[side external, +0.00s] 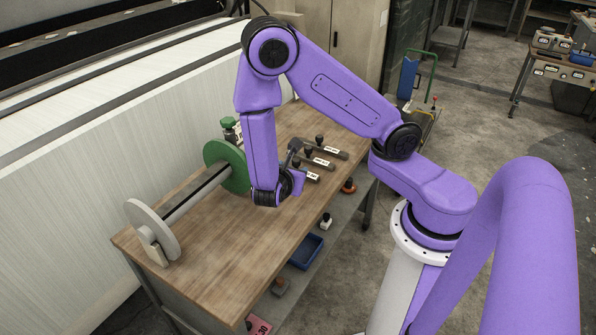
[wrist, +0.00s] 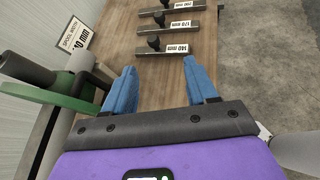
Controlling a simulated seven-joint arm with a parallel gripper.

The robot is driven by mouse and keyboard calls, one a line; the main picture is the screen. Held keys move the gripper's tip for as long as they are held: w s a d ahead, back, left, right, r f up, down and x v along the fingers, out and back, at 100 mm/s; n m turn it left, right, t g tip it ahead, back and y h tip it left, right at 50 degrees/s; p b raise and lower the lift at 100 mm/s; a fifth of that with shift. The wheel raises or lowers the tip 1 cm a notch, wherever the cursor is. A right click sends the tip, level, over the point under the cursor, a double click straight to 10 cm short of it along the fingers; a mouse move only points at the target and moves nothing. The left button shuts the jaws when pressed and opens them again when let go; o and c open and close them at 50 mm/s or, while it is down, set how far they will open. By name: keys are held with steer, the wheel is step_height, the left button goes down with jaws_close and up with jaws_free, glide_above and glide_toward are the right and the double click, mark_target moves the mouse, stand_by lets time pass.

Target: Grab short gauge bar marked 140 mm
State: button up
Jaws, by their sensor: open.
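The gauge bar marked 140 mm (wrist: 164,52) is a short grey bar with a black knob and a white label. It lies on the wooden bench top (wrist: 119,27), nearest of three bars in the wrist view. My gripper (wrist: 159,66) is open, its blue fingers apart and nothing between them. The bar lies just beyond the fingertips, apart from them in the picture. In the side external view the 140 mm bar (side external: 311,177) is partly hidden by my wrist.
Bars marked 170 mm (wrist: 171,28) and 200 mm (wrist: 172,9) lie beyond it. A spool with a green flange (side external: 225,164) and a grey flange (side external: 150,226) stands on the left of the bench. A spool width sign (wrist: 75,38), partly hidden, stands behind the green flange.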

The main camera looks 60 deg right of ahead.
mark_target(296, 161)
steer(key=w+d+f, duration=0.2)
steer(key=d+f, duration=0.1)
steer(key=d, duration=0.2)
steer(key=w+d+f+n, duration=0.1)
steer(key=w+d+f, duration=0.2)
steer(key=d, duration=0.2)
steer(key=w+d+f+n+t, duration=0.1)
steer(key=w+d+f, duration=0.1)
steer(key=d, duration=0.3)
steer(key=shift+w+d+f+h, duration=0.15)
steer(key=shift+d+f, duration=0.05)
steer(key=shift+f, duration=0.2)
steer(key=shift+w+d+f+h, duration=0.15)
steer(key=shift+f, duration=0.25)
steer(key=shift+c, duration=0.3)
jaws_close()
